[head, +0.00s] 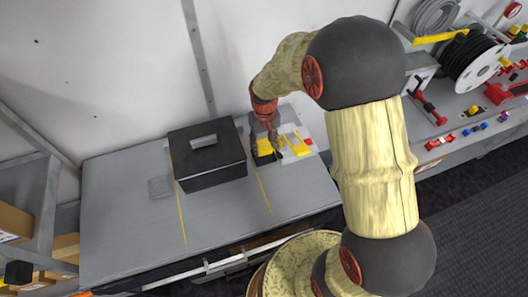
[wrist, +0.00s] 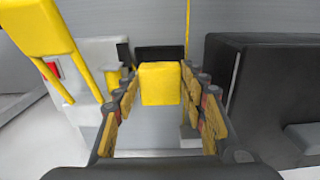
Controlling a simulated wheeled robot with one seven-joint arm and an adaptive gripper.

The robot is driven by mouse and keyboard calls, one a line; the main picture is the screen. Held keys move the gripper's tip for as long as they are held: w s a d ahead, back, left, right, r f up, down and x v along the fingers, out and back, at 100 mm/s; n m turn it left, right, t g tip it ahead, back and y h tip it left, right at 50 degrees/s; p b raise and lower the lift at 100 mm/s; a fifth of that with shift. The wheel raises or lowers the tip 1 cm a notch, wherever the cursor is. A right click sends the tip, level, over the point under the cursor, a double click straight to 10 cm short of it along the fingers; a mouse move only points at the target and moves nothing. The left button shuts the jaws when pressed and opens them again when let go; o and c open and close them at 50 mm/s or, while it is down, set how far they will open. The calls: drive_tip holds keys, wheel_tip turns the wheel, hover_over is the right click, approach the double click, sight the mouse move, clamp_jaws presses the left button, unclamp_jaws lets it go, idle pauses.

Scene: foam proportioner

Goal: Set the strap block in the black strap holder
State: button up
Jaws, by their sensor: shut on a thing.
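My gripper (wrist: 160,95) is shut on a yellow block, the strap block (wrist: 160,83), with a finger on each side of it. In the head view my gripper (head: 265,132) is over the grey worktop, just right of the large black box. A small black piece, seemingly the black strap holder (wrist: 160,54), shows behind the block in the wrist view. In the head view a dark piece with yellow on it (head: 265,159) lies just below my gripper. I cannot tell whether the block touches the holder; its underside is hidden.
A large black box (head: 206,160) with a grey handle stands close beside my gripper; it also shows in the wrist view (wrist: 275,85). A white unit with yellow parts (head: 295,144) stands on the other side. The worktop left of the box is mostly clear (head: 120,210).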

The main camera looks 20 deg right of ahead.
sight(265, 153)
drive_tip(key=shift+f+b, duration=0.35)
drive_tip(key=shift+f, duration=1.8)
drive_tip(key=shift+s, duration=0.1)
drive_tip(key=shift+f, duration=0.4)
drive_tip(key=o, duration=0.9)
drive_tip(key=shift+o, duration=0.2)
